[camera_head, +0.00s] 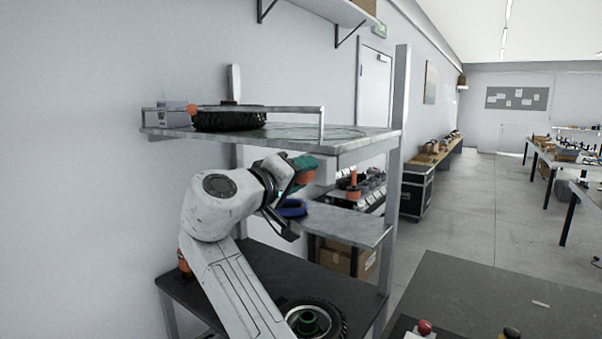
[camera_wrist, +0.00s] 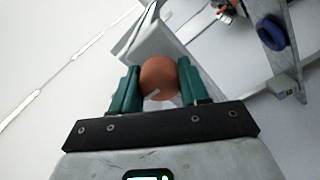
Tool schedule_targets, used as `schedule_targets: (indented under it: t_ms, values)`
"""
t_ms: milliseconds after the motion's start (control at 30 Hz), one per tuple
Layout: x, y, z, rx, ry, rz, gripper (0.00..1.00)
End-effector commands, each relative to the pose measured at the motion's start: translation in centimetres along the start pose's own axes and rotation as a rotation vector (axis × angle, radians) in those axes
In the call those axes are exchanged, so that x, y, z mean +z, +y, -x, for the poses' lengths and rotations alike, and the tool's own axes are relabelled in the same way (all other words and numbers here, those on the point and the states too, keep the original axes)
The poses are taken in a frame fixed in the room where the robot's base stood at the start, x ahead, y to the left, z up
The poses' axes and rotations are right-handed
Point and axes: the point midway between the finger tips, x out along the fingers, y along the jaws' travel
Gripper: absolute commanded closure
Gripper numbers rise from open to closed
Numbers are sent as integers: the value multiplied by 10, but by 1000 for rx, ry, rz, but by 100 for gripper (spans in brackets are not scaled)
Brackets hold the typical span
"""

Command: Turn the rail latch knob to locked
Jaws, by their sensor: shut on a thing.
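The round orange knob (camera_wrist: 158,77) sits between the green fingers of my gripper (camera_wrist: 157,80) in the wrist view, in front of a pale grey block (camera_wrist: 157,38). My gripper is shut on the knob. In the head view my gripper (camera_head: 302,170) is just below the right part of the upper shelf, with orange showing beside its green finger. A thin metal rail (camera_head: 280,109) runs along the upper shelf (camera_head: 350,137), with a small orange ball (camera_head: 193,110) near its left end. Whether the latch is locked cannot be told.
A black tyre (camera_head: 229,119) lies behind the rail. Another wheel (camera_head: 313,318) lies on the dark lower shelf (camera_head: 270,262). A blue object (camera_head: 291,209) rests on the middle shelf (camera_head: 345,224), close below my gripper. A grey post (camera_head: 393,190) stands to the right.

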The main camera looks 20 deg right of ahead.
Motion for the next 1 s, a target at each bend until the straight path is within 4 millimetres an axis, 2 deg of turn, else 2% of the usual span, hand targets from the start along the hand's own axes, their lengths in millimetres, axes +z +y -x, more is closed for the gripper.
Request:
schedule_targets:
  t_ms: [233, 267, 500, 800, 1000]
  values:
    - [-3, 1, 1, 0, 10, 0, 86]
    - [-3, 1, 1, 0, 10, 0, 54]
    - [-2, 0, 1, 0, 6, 0, 31]
    - [-1, 0, 3, 0, 4, -1, 31]
    - [0, -3, 29, -2, 6, -3, 31]
